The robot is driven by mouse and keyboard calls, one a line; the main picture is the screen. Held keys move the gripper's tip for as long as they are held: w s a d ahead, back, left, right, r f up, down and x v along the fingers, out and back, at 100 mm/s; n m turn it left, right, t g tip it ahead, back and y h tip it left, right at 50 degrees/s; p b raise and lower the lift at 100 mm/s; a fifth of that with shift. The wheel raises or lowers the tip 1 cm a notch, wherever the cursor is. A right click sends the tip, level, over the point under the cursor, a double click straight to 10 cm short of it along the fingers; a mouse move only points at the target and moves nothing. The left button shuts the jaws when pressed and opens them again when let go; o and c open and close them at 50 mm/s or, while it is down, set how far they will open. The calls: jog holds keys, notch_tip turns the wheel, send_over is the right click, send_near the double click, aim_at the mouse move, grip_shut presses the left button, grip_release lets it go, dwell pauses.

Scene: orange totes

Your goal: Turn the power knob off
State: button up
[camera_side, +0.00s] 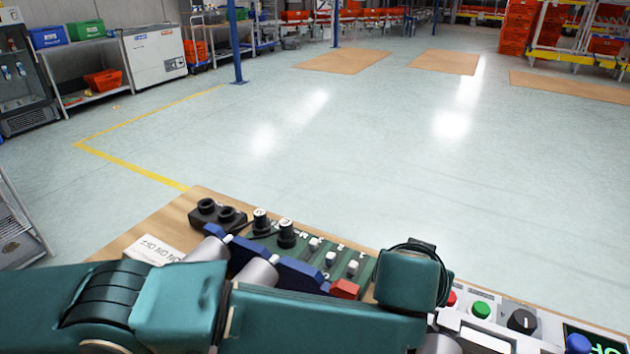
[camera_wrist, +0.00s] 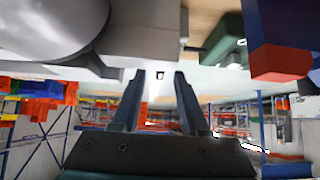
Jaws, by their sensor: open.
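A black knob (camera_side: 522,321) with a pale pointer mark, likely the power knob, sits on a grey panel (camera_side: 553,327) at the lower right of the side view. Its exact pointer angle is too small to tell. My gripper (camera_wrist: 160,73) shows in the wrist view, its two dark fingers apart with nothing between them. In the side view my teal arm lies across the bottom, left of the knob, and I cannot make out the fingers there. I cannot identify the knob in the wrist view.
Beside the knob are a green button (camera_side: 481,309), a red button (camera_side: 451,298), a blue button (camera_side: 578,344) and a partly cut-off display (camera_side: 597,343). A green board (camera_side: 317,243) with switches and a red block (camera_side: 344,289) lie behind my arm.

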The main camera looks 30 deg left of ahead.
jog(key=shift+v, duration=2.4)
